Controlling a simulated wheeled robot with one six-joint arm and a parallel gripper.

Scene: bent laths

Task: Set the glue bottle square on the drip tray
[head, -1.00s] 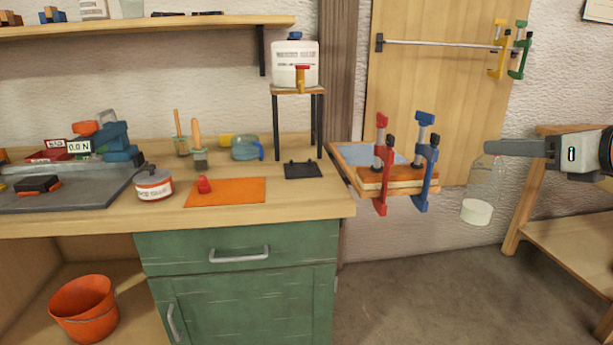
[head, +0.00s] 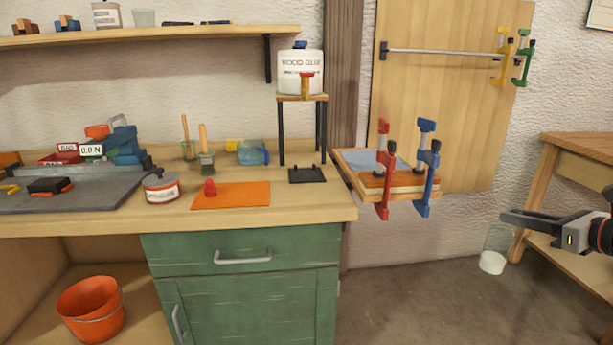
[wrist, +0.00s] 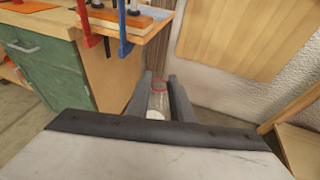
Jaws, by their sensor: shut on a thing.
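The glue bottle (head: 492,259) is clear, with white glue at its bottom. It hangs roughly upright at the right of the head view, above the floor and in front of the wooden bench. My gripper (head: 507,217) is shut on it near its upper part. In the wrist view the bottle (wrist: 157,104), with a red ring at its top, sits between the two grey fingers of my gripper (wrist: 160,86). The small black drip tray (head: 308,175) lies on the worktop below the glue jug's stand, well left of my gripper. Nothing stands on it.
The wood glue jug (head: 301,72) with a red tap stands on a small stand (head: 322,130) above the tray. A clamped board with a red clamp (head: 383,175) and a blue clamp (head: 427,170) juts out between worktop and gripper. An orange mat (head: 240,196) lies left of the tray.

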